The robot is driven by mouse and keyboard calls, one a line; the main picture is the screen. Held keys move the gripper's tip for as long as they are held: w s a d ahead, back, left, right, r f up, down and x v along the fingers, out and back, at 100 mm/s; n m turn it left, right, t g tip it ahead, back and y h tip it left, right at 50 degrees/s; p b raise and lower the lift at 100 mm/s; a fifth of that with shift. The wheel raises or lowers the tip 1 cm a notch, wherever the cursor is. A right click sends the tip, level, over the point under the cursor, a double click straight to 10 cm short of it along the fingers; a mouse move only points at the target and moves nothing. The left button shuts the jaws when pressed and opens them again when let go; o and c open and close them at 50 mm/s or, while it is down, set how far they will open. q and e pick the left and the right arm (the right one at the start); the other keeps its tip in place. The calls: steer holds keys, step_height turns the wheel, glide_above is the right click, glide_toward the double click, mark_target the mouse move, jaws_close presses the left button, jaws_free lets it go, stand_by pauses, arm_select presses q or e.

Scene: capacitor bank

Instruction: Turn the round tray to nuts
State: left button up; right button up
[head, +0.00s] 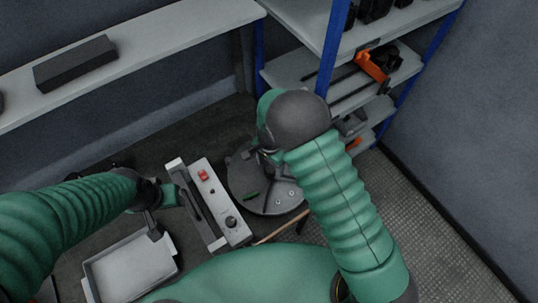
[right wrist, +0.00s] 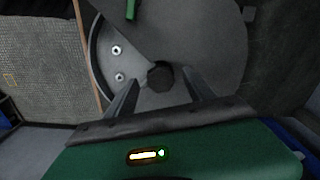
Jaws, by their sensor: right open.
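The round tray (head: 243,178) is a dark grey disc on the bench, right of a control box. In the right wrist view the round tray (right wrist: 215,40) fills the upper middle, with a dark knob (right wrist: 160,77) at its centre. Two silver nuts (right wrist: 118,63) lie in its open wedge, and a green piece (right wrist: 131,9) shows at the top edge. My right gripper (right wrist: 160,92) is open, its fingers on either side of the knob; contact cannot be told. My left gripper (head: 156,212) is above the white tray's corner; its jaw opening is unclear.
The control box (head: 226,203) with a red switch and black knob stands between my left gripper and the round tray. A white rectangular tray (head: 90,284) is at lower left. A wall shelf (head: 150,38) holds a black block (head: 76,62). A blue-posted rack (head: 332,45) stands behind.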

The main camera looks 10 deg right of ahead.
step_height(320, 180, up, 15)
steer(key=shift+a+r, duration=0.15)
steer(key=shift+a, duration=0.05)
steer(key=s+d+r+n+t, duration=0.1)
steer(key=s+d+n+t, duration=0.1)
steer(key=s+d+n, duration=0.8)
steer(key=s+d, duration=0.1)
steer(key=s, duration=0.3)
steer(key=shift+n+t, duration=0.3)
steer(key=shift+a+r, duration=0.1)
steer(key=shift+a, duration=0.05)
